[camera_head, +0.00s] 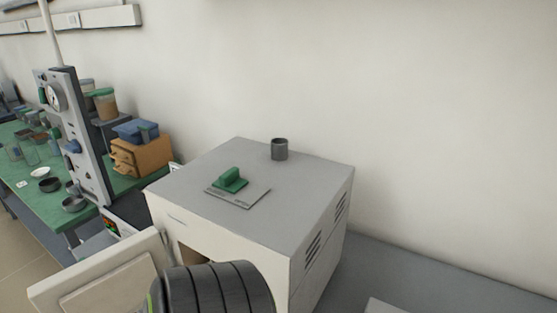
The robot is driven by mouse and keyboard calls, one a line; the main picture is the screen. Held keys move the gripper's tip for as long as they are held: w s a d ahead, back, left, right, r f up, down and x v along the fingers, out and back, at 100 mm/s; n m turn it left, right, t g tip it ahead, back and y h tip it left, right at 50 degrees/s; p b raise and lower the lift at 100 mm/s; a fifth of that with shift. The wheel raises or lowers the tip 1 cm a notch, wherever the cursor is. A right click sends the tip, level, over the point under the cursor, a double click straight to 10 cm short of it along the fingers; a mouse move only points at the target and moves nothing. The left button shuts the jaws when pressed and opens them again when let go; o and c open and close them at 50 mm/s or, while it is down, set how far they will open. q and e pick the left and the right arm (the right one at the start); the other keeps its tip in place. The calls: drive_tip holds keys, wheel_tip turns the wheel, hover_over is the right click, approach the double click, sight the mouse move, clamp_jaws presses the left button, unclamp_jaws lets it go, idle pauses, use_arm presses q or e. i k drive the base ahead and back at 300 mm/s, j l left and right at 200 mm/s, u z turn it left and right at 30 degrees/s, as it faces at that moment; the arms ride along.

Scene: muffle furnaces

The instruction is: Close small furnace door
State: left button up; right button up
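The small furnace (322,235) is a pale box with a grey top and slotted vents on its right side. Its door (112,281) stands open, swung out to the left of the front, with its inner panel showing. Part of the dark furnace opening (192,257) shows beside the door. A black ribbed cylinder, seemingly part of my arm, covers the lower part of the furnace front. Neither gripper's fingers are in view, so their contact with the door cannot be seen.
A tall grey panel (75,135) stands at left by a green bench (90,222) with dishes and jars. Grey counter (420,280) extends right.

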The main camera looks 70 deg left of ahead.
sight(118, 278)
drive_tip(key=k+j, duration=0.15)
drive_tip(key=k, duration=0.3)
drive_tip(key=k+j, duration=0.15)
drive_tip(key=k, duration=0.25)
drive_tip(key=k+j+u, duration=0.1)
drive_tip(key=k, duration=0.35)
drive_tip(key=k+j, duration=0.1)
drive_tip(key=j, duration=0.45)
drive_tip(key=k+j+u, duration=0.1)
drive_tip(key=j, duration=0.5)
drive_tip(key=k+j, duration=0.1)
drive_tip(key=j, duration=1.05)
drive_tip(key=k+u, duration=0.05)
drive_tip(key=k, duration=0.05)
